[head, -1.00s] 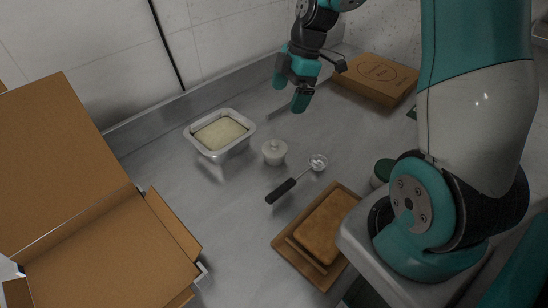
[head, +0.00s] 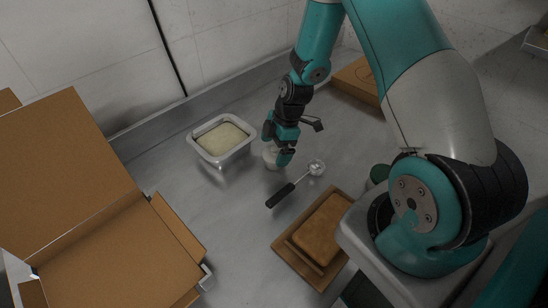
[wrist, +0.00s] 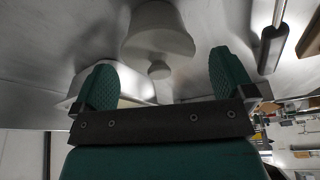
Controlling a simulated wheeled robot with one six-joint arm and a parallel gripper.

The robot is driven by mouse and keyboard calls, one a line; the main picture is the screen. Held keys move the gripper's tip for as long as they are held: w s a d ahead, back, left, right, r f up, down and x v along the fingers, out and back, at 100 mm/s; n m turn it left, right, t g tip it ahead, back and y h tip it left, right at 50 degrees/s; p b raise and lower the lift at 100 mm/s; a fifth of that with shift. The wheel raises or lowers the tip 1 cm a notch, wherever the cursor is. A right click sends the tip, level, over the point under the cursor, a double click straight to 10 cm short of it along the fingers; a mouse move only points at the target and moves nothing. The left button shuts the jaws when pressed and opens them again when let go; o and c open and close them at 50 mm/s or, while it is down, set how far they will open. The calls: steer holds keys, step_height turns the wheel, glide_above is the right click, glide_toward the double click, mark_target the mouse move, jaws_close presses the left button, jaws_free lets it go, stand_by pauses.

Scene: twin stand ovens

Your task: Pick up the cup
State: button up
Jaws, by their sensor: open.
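The small white cup (head: 269,161) stands upright on the grey counter, partly hidden behind my gripper in the head view. Whether either finger touches the cup cannot be told.
A metal tray with pale filling (head: 222,157) stands left of the cup. A black-handled scoop (head: 281,195) lies close on the right. A brown loaf-like block on a wooden board (head: 285,256) is in front. An open cardboard box (head: 120,250) fills the left; a closed box (head: 357,82) is behind.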

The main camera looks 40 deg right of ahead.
mark_target(271, 167)
steer(key=shift+x, duration=1.4)
steer(key=shift+c, duration=0.5)
steer(key=c, duration=0.8)
steer(key=shift+c, duration=0.2)
